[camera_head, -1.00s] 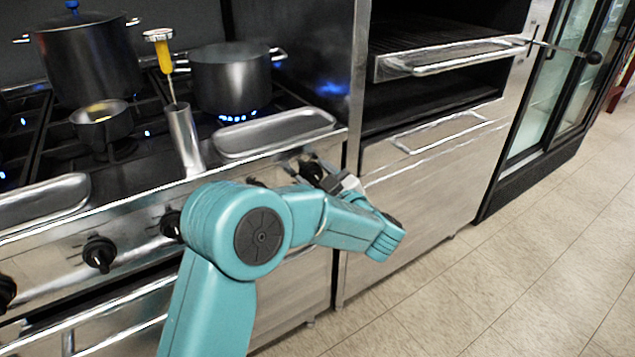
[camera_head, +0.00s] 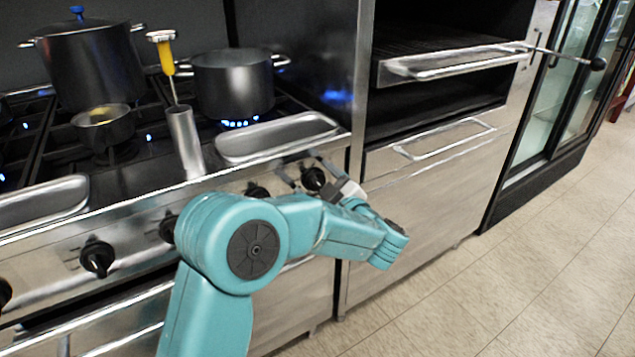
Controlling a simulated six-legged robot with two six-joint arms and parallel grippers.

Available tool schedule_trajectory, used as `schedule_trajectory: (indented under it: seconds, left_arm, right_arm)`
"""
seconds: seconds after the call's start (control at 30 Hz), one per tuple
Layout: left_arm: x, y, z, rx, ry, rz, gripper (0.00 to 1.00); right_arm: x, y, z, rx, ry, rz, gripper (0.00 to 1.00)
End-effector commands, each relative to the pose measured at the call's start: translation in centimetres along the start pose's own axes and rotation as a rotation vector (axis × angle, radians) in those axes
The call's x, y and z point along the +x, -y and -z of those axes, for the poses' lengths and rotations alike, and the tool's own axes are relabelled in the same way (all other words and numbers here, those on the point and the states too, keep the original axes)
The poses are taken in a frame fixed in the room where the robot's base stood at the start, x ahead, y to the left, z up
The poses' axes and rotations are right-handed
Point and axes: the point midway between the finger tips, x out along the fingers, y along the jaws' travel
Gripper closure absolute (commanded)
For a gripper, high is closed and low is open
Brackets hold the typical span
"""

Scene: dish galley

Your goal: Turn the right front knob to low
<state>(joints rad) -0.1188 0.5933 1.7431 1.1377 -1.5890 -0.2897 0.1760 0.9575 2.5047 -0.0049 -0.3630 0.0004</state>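The rightmost dark knob (camera_head: 313,179) on the front panel of the stove (camera_head: 140,214) is the one by my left gripper. My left gripper (camera_head: 298,164) is open, with one grey finger to the left of this knob and the other above and to its right. Whether a finger touches the knob is too small to tell. A blue flame (camera_head: 240,123) burns under the grey pot (camera_head: 233,84) at the back right. My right gripper is out of view.
More knobs (camera_head: 97,257) line the panel to the left, one partly behind my arm. A metal tray (camera_head: 276,137) and a steel cylinder (camera_head: 186,141) with a yellow-handled tool (camera_head: 166,58) stand above the panel. An oven cabinet (camera_head: 425,190) adjoins on the right. The tiled floor (camera_head: 500,290) is clear.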

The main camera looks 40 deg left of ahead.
Motion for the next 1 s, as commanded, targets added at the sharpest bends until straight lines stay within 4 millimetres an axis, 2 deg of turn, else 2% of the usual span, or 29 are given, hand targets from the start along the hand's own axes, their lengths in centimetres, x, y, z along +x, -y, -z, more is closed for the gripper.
schedule_trajectory:
  seconds: [0.23, 0.37, 0.8, 1.0]
  left_arm:
    - [-0.2, -0.1, 0.1, 0.000, -0.001, -0.001, 0.24]
    - [-1.8, -0.2, 0.1, -0.001, 0.002, -0.003, 0.24]
    - [-12.8, -0.2, 0.1, 0.001, 0.002, -0.005, 0.24]
    - [-15.7, -0.1, 0.1, 0.000, 0.000, -0.003, 0.24]
  right_arm:
    - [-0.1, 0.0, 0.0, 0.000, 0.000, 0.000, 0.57]
    - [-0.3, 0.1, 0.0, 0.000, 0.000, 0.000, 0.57]
    - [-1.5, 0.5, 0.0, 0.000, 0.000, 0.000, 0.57]
    - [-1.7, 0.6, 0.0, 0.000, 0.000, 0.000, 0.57]
